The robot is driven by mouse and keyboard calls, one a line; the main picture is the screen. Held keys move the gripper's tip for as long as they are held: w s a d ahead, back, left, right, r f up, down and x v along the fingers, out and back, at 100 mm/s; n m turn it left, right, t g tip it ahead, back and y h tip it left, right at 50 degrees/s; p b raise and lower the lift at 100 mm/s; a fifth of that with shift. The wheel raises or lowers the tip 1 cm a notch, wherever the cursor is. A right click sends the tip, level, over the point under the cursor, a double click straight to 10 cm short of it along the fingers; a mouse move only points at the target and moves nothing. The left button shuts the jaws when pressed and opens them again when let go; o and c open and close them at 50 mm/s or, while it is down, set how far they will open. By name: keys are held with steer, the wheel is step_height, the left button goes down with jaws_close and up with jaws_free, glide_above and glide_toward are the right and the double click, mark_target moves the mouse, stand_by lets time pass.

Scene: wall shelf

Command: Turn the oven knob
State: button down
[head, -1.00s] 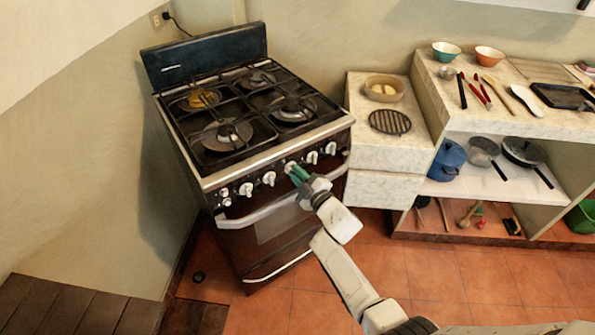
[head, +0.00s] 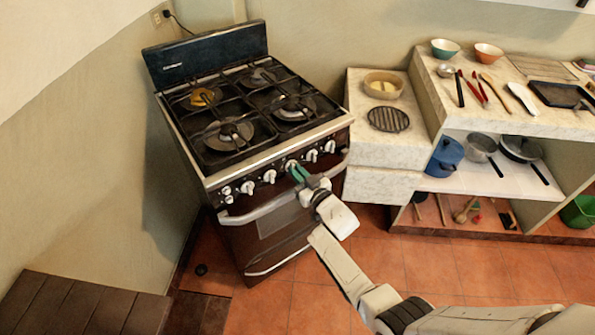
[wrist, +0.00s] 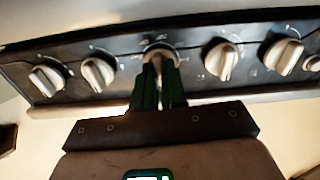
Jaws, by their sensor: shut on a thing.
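The oven (head: 262,222) stands at the left in the head view, with a row of white knobs along its dark front panel. My gripper (head: 295,170) reaches the panel from the front right. Its green fingers are shut on a middle oven knob (head: 290,165). In the wrist view the same knob (wrist: 160,54) shows between and behind the fingertips, which hide much of it. My gripper (wrist: 160,66) points straight at it. Other knobs sit to its left (wrist: 98,72) and right (wrist: 222,60), apart from the fingers.
The oven door handle (head: 268,208) runs just below the knobs. A stone counter (head: 385,155) with a bowl and a round grate stands right of the oven. Shelves (head: 480,178) with pots are farther right. Tiled floor in front of the oven is open.

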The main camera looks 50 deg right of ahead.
steer(key=shift+f+m, duration=0.15)
steer(key=shift+m, duration=0.45)
steer(key=c, duration=1.2)
jaws_free()
steer(key=s, duration=0.3)
steer(key=s+a, duration=0.1)
steer(key=s, duration=0.3)
steer(key=s+a+p, duration=0.1)
steer(key=s, duration=0.2)
steer(key=shift+s, duration=0.3)
steer(key=shift+h, duration=0.3)
